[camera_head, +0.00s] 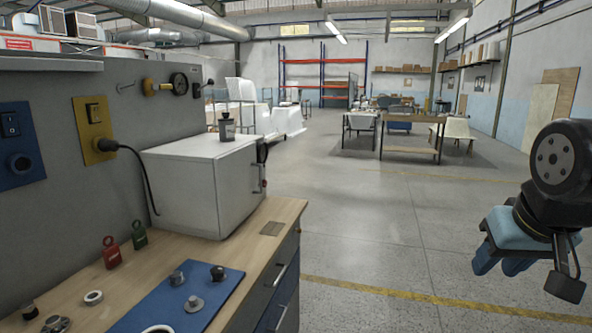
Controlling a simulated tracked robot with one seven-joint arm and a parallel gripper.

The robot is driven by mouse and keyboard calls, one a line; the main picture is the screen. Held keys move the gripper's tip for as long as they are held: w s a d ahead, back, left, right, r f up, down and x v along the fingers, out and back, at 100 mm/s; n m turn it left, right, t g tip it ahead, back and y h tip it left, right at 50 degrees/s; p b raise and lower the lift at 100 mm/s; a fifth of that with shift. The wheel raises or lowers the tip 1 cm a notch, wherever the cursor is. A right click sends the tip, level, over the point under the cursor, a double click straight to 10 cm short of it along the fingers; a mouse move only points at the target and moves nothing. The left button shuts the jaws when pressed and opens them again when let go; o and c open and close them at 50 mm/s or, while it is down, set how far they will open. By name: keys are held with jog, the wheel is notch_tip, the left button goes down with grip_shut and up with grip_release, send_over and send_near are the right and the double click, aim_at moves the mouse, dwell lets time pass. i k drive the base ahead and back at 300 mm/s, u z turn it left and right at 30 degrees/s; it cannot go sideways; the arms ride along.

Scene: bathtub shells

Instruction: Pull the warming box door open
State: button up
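The warming box (185,185) is a white box standing on the wooden bench top at left centre. Its door (238,188) is on the side facing right and looks shut. A handle (259,185) shows at the door's right edge, with a small dark part above it. My gripper (501,265) hangs in the air at the right edge of the picture, well apart from the box and its handle. Its blue fingers point down; the gap between them is too unclear to tell how far they are apart. I see nothing held in it.
A black cable runs from a yellow wall socket (94,130) down beside the box. The floor between bench and gripper is clear.

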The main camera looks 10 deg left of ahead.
aim_at(235, 171)
jog(key=z, duration=0.1)
jog(key=i, duration=1.65)
jog(key=u, duration=0.6)
